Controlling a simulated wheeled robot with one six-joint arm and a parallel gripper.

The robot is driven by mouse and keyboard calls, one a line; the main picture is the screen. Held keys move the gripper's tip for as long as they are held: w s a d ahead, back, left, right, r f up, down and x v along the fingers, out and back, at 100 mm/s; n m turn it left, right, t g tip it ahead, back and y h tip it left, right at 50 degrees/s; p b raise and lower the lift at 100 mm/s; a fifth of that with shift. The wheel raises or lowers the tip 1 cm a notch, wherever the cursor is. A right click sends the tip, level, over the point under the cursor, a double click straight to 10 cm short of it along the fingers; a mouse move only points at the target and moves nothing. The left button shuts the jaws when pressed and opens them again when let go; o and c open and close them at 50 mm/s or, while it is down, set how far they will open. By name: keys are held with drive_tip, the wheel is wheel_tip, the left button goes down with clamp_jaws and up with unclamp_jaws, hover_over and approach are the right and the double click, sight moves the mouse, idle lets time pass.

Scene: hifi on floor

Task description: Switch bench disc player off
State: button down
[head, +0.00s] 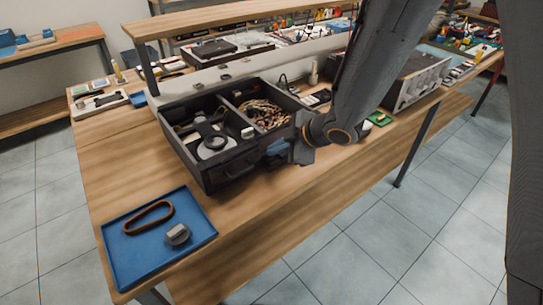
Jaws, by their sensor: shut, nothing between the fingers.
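No object is clearly readable as the disc player. One candidate is a grey device (420,82) with knobs on its front, on the bench at the right and partly behind my arm. My gripper (284,152) is shut and empty. It is at the right front corner of an open dark box (232,163); I cannot tell whether it touches the box. My arm hides part of the bench behind it. No power switch can be made out.
The dark box has compartments with a round grey item and coiled cables. A blue tray (119,264) with a brown belt (148,217) and a grey knob (177,235) lies at the front left. Small items crowd the back right. Bare wood (115,165) shows left of the box.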

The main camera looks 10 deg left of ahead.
sight(276, 160)
drive_tip(key=shift+s+r+p, duration=0.1)
drive_tip(key=shift+r+p, duration=2.05)
drive_tip(key=shift+r, duration=0.3)
drive_tip(key=w+d+r+m+t+h, duration=0.1)
drive_tip(key=d+r+m+t+h, duration=0.15)
drive_tip(key=d+m+h, duration=1.1)
drive_tip(key=s+d+r+m+g+y+b, duration=0.1)
drive_tip(key=s+d+m+g+y, duration=0.4)
drive_tip(key=s+d, duration=1.1)
drive_tip(key=d+m, duration=0.1)
drive_tip(key=m, duration=0.1)
drive_tip(key=shift+s+d+r+m+y, duration=0.25)
drive_tip(key=shift+d+r+m+y, duration=0.05)
drive_tip(key=shift+r+m+y, duration=0.1)
